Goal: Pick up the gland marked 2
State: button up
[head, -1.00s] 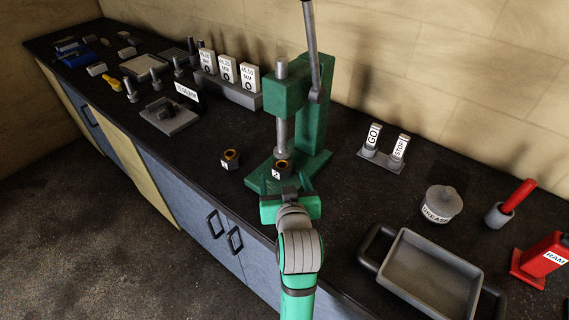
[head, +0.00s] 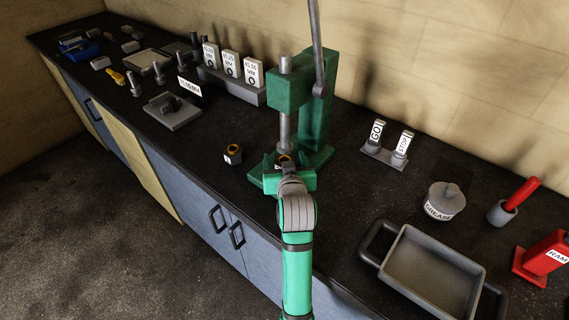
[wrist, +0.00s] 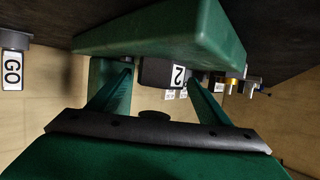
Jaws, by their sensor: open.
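The gland marked 2 (wrist: 163,73) is a dark block with a white label, standing on the green press base (wrist: 150,38) in the wrist view, which looks upside down. In the head view only its brass-ringed top (head: 284,161) shows; my gripper hides the rest. My gripper (head: 285,168) is open at the front of the press. In the wrist view my gripper's fingers (wrist: 162,85) stand on either side of the gland, with visible gaps. I cannot tell how deep the gland sits between them.
The green press (head: 318,115) with its ram (head: 284,130) rises right behind the gland. A second gland (head: 233,154) stands to the left. GO and STOP switches (head: 385,152), a grease pot (head: 444,202) and a grey tray (head: 432,275) are to the right.

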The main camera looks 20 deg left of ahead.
jog(key=c, duration=1.2)
jog(key=shift+r, duration=0.1)
jog(key=c, duration=0.5)
